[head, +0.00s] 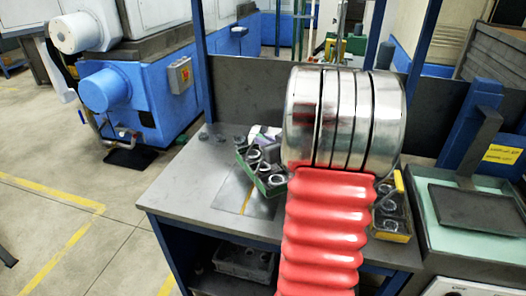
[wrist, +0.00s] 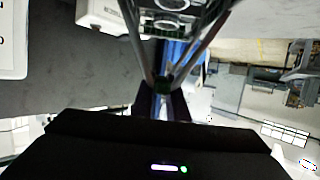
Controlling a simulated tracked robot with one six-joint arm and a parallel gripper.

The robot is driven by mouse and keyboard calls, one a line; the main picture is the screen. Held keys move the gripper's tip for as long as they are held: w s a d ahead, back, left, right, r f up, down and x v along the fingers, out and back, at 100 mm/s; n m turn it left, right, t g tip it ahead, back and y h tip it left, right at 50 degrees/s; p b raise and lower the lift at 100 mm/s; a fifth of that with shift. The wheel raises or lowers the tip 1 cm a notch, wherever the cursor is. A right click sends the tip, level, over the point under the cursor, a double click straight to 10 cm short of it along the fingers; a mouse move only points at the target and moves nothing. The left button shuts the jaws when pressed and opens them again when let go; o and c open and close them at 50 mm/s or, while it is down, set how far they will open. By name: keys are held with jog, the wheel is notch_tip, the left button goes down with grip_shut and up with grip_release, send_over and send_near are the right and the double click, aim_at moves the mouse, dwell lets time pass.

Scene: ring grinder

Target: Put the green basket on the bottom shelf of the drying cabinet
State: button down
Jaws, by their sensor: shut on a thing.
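The green basket (head: 262,178) holds several metal rings and shows at the back of the grey workbench in the head view, partly hidden by my arm. In the wrist view, part of a basket with rings (wrist: 175,20) is at the top edge. My gripper (wrist: 164,92) is shut on that grip. In the head view my gripper is hidden behind my silver and red arm. I cannot tell whether the basket touches the bench. I cannot make out the drying cabinet.
A yellow basket (head: 392,232) with rings stands on the workbench (head: 185,190) right of my arm. A grey basket (head: 243,262) sits on the shelf below. A tank with a pale green surface (head: 455,235) is at right.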

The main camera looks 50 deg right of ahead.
jog(key=shift+f, duration=1.8)
jog(key=c, duration=1.7)
grip_release()
jog(key=shift+f, duration=0.15)
jog(key=shift+s+a+r, duration=0.1)
jog(key=shift+s+r, duration=0.15)
jog(key=shift+s, duration=0.15)
jog(key=v, duration=1.1)
jog(key=shift+s, duration=0.1)
